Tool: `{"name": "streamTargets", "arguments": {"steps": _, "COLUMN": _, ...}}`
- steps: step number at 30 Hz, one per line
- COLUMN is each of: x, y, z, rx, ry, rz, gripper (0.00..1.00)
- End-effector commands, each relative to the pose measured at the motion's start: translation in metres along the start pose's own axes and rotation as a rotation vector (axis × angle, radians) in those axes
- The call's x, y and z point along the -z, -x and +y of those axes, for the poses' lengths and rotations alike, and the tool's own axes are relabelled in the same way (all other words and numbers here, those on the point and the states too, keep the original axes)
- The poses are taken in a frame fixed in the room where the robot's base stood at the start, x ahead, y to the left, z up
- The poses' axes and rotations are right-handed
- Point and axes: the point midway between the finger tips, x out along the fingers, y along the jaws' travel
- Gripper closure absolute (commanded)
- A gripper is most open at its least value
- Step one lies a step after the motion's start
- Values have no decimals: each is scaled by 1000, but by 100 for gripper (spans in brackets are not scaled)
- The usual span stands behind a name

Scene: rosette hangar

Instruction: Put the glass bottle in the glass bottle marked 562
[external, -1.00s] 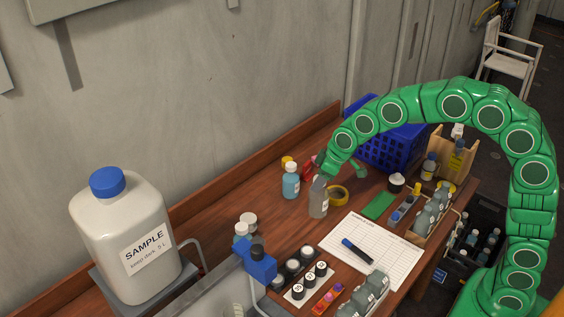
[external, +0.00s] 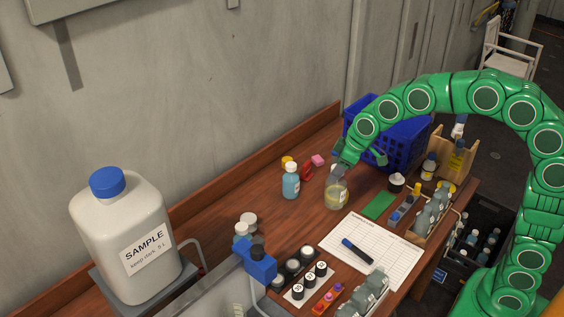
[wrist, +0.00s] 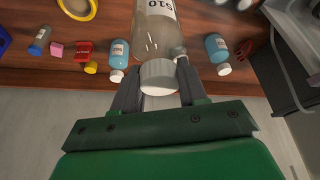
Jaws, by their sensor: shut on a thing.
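My gripper (external: 345,168) is shut on the white cap of a clear glass bottle (external: 336,195). The bottle hangs below the fingers over the wooden bench; whether its base touches is unclear. In the wrist view my gripper (wrist: 158,88) holds the same bottle (wrist: 158,35), whose white label seems to read "S10". I cannot read a 562 mark on anything. A blue-liquid bottle (external: 291,184) with a white cap stands left of the held bottle. Two blue bottles show in the wrist view, one on the left (wrist: 118,55) and one on the right (wrist: 217,47).
A yellow tape ring (wrist: 77,5) lies near the held bottle. A blue basket (external: 400,145) stands behind my gripper. A large SAMPLE jug (external: 125,235) stands left.

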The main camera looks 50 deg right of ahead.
Motion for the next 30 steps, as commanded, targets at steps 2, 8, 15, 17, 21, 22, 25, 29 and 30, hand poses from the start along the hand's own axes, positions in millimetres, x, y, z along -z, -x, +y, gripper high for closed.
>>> {"name": "streamTargets", "arguments": {"steps": 2, "x": 13, "y": 7, "z": 10, "rx": 0, "ry": -2, "rz": -1, "gripper": 100}}
{"name": "streamTargets", "arguments": {"steps": 8, "x": 45, "y": 29, "z": 34, "rx": 0, "ry": -1, "rz": 5, "gripper": 100}}
{"name": "streamTargets", "arguments": {"steps": 15, "x": 73, "y": 55, "z": 64, "rx": -1, "ry": -4, "rz": 2, "gripper": 100}}
{"name": "streamTargets", "arguments": {"steps": 17, "x": 80, "y": 63, "z": 72, "rx": -2, "ry": -4, "rz": 5, "gripper": 100}}
{"name": "streamTargets", "arguments": {"steps": 21, "x": 91, "y": 77, "z": 87, "rx": -4, "ry": -7, "rz": 2, "gripper": 100}}
{"name": "streamTargets", "arguments": {"steps": 22, "x": 93, "y": 79, "z": 90, "rx": -5, "ry": -8, "rz": 2, "gripper": 100}}
{"name": "streamTargets", "arguments": {"steps": 25, "x": 97, "y": 85, "z": 97, "rx": -5, "ry": -8, "rz": 0, "gripper": 100}}
{"name": "streamTargets", "arguments": {"steps": 29, "x": 100, "y": 91, "z": 103, "rx": -6, "ry": -8, "rz": -1, "gripper": 100}}
{"name": "streamTargets", "arguments": {"steps": 30, "x": 101, "y": 92, "z": 104, "rx": -6, "ry": -8, "rz": -1, "gripper": 100}}
